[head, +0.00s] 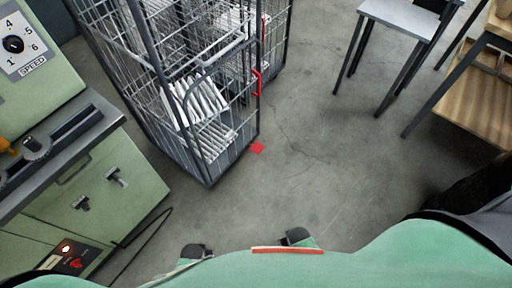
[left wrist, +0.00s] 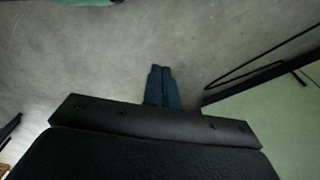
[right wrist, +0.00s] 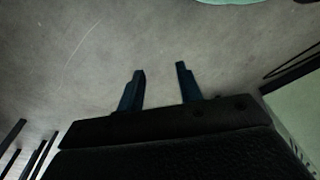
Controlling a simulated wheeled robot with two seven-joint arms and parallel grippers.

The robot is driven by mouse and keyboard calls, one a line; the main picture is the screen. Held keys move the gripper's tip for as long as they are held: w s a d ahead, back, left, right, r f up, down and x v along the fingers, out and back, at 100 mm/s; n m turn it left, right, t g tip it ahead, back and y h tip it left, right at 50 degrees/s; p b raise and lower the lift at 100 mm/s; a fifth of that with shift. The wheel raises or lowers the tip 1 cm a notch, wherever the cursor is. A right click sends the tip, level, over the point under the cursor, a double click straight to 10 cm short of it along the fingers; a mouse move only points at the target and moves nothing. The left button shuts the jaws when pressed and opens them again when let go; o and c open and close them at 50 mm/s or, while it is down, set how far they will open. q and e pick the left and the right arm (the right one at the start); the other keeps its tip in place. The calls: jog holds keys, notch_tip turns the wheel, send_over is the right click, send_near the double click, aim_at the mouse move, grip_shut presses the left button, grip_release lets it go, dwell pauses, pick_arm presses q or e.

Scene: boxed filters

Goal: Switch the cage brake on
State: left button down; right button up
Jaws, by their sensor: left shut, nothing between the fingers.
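The wire roll cage (head: 205,165) stands at the upper left of the head view, with white pleated filters (head: 195,100) inside. A red handle-like part (head: 262,78) is on its right side. A flat red piece (head: 257,148) lies low at its near right corner; I cannot tell whether it is a brake pedal or a floor mark, nor the brake's state. My left gripper (left wrist: 160,68) is shut and empty above bare floor in the left wrist view. My right gripper (right wrist: 160,69) is open and empty above bare floor in the right wrist view.
A green machine (head: 110,190) with a speed dial (head: 13,44) and a lit switch panel (head: 70,255) stands at left. A black cable (head: 145,243) trails beside it. A grey table (head: 400,16) and wooden shelving (head: 470,95) stand at right. The middle floor is clear.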

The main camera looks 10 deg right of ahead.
jog(key=shift+a, duration=0.25)
